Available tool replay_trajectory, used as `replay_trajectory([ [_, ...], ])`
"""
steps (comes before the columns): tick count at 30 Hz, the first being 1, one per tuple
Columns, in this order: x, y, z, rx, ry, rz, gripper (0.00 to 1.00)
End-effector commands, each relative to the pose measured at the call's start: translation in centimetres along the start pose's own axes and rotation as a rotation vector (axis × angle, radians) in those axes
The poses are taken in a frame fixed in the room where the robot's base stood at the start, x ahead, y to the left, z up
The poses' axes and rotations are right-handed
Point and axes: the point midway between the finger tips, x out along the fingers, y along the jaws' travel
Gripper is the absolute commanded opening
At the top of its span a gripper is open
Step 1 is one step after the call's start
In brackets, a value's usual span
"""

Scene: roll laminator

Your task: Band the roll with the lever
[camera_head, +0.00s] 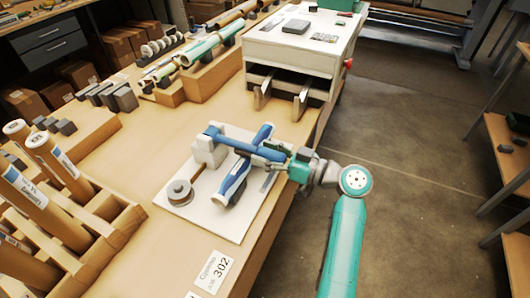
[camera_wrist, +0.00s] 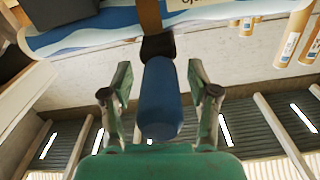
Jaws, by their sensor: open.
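The banding device stands on a white board (camera_head: 213,216) on the bench. Its blue lever (camera_head: 232,144) runs from a pale grey post (camera_head: 208,150) across the blue-and-white roll (camera_head: 234,183). My gripper (camera_head: 291,160) is at the lever's right end. In the wrist view, the lever's blue grip (camera_wrist: 160,100) lies between the two spread fingers of my gripper (camera_wrist: 158,88), with gaps showing on both sides. The roll shows at the top (camera_wrist: 90,32), with a brown strip (camera_wrist: 149,14) across it.
A white cabinet (camera_head: 296,52) with two metal brackets stands behind the board. Upright cardboard tubes in a wooden rack (camera_head: 112,208) fill the near left. Grey blocks (camera_head: 112,94) lie further back. A label card (camera_head: 214,271) lies near the front.

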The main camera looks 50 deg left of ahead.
Motion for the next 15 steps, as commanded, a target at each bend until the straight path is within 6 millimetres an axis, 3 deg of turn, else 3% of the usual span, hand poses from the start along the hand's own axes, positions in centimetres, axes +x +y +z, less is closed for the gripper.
replay_trajectory([
  [9,0.25,0.02,0.0,0.0,0.0,0.001,0.6],
  [11,0.24,0.02,0.0,0.0,0.0,0.001,0.47],
  [15,0.24,0.02,0.0,0.0,0.0,0.001,0.12],
])
